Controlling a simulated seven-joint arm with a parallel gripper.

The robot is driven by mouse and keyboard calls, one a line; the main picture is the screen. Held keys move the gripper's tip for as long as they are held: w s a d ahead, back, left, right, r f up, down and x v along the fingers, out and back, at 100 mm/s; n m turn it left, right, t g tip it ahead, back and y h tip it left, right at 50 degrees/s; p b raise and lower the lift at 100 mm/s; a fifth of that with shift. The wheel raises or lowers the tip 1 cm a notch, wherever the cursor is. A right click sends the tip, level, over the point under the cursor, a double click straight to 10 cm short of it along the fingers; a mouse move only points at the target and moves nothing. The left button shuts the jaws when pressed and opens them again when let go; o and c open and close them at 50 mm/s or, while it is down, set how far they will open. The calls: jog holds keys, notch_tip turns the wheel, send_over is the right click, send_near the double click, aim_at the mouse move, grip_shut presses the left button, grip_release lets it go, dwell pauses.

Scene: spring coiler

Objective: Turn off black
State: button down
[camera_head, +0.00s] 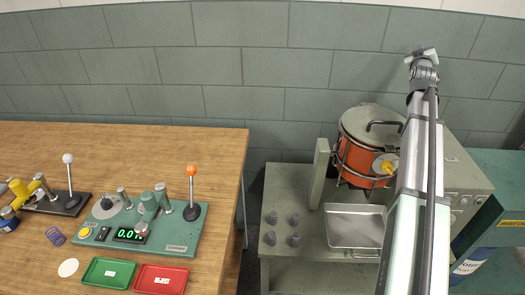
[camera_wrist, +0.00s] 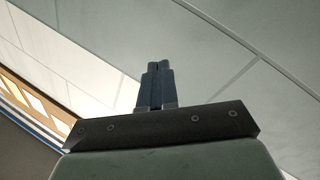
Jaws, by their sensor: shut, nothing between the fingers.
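My gripper (camera_head: 424,55) is raised high at the upper right in the head view, in front of the tiled wall. In the wrist view its two dark fingers (camera_wrist: 158,85) are together with nothing between them, against the ceiling. A green tester (camera_head: 182,248) on the wooden table has a lit green display (camera_head: 130,235), a small yellow button (camera_head: 85,232) and an orange-knobbed lever (camera_head: 192,190) on a black base. A black-based stand (camera_head: 70,205) with a white-knobbed lever is left of it. My gripper is far from both.
A green tray (camera_head: 108,272), a red tray (camera_head: 160,279) and a purple spring (camera_head: 55,236) lie on the wooden table (camera_head: 130,145). On the grey-green bench (camera_head: 285,185) stand an orange drum (camera_head: 360,165), a metal tray (camera_head: 355,228) and several grey pegs (camera_head: 294,240). A gap separates table and bench.

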jog(key=w+a+f+n+g+y, duration=0.1)
jog(key=a+f+n+y, duration=0.25)
jog(key=a, duration=1.35)
jog(key=w+a+f+n+g+y, duration=0.15)
jog(key=a+f+n, duration=0.25)
jog(key=a, duration=1.2)
jog(key=s+a+f+n+g+y, duration=0.15)
jog(key=s+a, duration=0.25)
jog(key=a, duration=0.6)
jog(key=s+a+f+n+g+y, duration=0.1)
jog(key=s+a+f+n, duration=0.15)
jog(key=a, duration=0.75)
jog(key=s+a+f+n+g+y, duration=0.1)
jog(key=s+a+f+n, duration=0.2)
jog(key=a, duration=0.7)
jog(key=s+a+f+n+g, duration=0.1)
jog(key=s+a+f+n, duration=0.15)
jog(key=s+a, duration=0.9)
jog(key=s+a+f+n+g, duration=0.1)
jog(key=s+a+f+n, duration=0.15)
jog(key=s+a, duration=0.9)
jog(key=s+a+f+n, duration=0.1)
jog(key=s+a, duration=0.3)
jog(key=s, duration=0.9)
jog(key=s+a+n+h, duration=0.1)
jog(key=s+a+n, duration=0.3)
jog(key=s, duration=1)
jog(key=shift+s+a+f+n, duration=0.2)
jog(key=shift+a+f+n, duration=0.15)
jog(key=shift+a, duration=0.05)
